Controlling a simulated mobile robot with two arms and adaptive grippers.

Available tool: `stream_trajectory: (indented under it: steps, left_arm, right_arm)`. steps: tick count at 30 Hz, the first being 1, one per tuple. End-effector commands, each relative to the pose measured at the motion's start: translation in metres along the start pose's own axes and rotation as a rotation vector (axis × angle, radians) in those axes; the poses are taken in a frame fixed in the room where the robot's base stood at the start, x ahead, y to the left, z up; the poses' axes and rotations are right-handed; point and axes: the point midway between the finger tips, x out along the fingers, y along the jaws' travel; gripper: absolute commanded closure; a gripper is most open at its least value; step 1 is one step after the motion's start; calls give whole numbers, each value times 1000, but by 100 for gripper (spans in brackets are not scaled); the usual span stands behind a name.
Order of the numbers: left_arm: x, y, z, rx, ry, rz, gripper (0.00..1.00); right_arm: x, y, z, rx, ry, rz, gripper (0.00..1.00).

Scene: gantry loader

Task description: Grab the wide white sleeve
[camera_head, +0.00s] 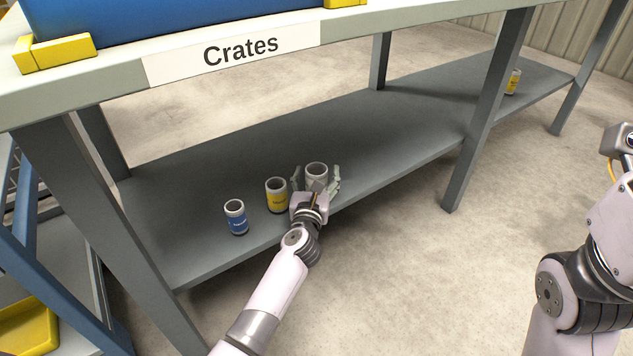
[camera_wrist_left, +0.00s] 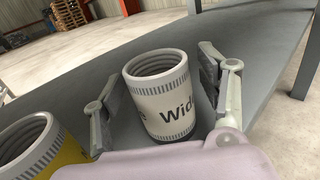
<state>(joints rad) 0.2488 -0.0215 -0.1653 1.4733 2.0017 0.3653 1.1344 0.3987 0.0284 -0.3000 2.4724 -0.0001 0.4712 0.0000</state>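The wide white sleeve (camera_head: 316,171) stands upright on the lower shelf of the table marked Crates. In the left wrist view the sleeve (camera_wrist_left: 160,95) shows the letters "Wid" and lies between my fingers. My left gripper (camera_head: 316,184) is open around it, one finger on each side. In the left wrist view the left gripper (camera_wrist_left: 165,100) shows gaps between its fingers and the sleeve. The right arm is at the right edge of the head view; its gripper does not clearly show.
A yellow sleeve (camera_head: 277,196) stands close left of my left gripper, and a blue sleeve (camera_head: 236,217) farther left. Another yellow sleeve (camera_head: 512,82) is at the far right of the shelf (camera_head: 400,140). Table legs (camera_head: 487,110) and the tabletop (camera_head: 120,85) bound the space.

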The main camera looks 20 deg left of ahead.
Motion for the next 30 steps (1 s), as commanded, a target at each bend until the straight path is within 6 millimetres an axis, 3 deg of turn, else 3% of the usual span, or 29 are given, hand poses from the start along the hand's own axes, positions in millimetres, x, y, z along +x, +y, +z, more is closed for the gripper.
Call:
stream_trajectory:
  steps: [27, 30]
  left_arm:
    - [0, 0, 0, 0, 0, 0, 97]
    - [0, 0, 2, -1, -3, -1, 99]
  right_arm:
    - [-1, 0, 0, 1, -1, 0, 60]
    - [0, 0, 0, 1, -1, 0, 60]
